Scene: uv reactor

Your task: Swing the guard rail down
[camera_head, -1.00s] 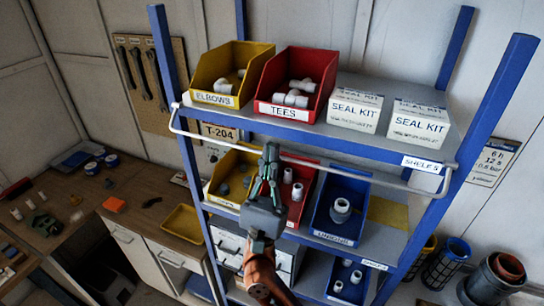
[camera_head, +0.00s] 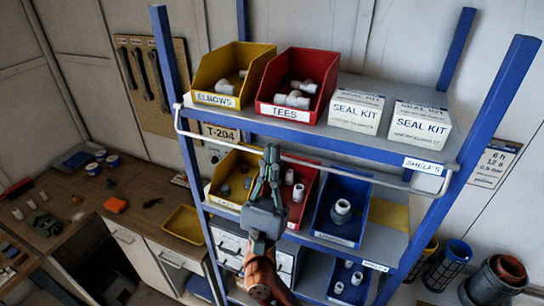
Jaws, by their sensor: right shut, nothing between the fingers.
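The guard rail (camera_head: 225,138) is a thin pale bar with bent ends. It runs across the front of the blue shelf rack, just below the edge of the top shelf (camera_head: 330,145). Its left end is by the left post and its right end is by the SHELF 5 label. My right gripper (camera_head: 271,153) points up in front of the rack and overlaps the rail's middle. Its fingers are shut with nothing between them. Whether they touch the rail I cannot tell. My left gripper is not in view.
The top shelf holds a yellow elbows bin (camera_head: 230,75), a red tees bin (camera_head: 297,88) and two seal kit boxes (camera_head: 420,122). More bins with fittings, including a blue one (camera_head: 340,208), sit on the shelf behind my gripper. A cluttered workbench (camera_head: 125,205) stands at left.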

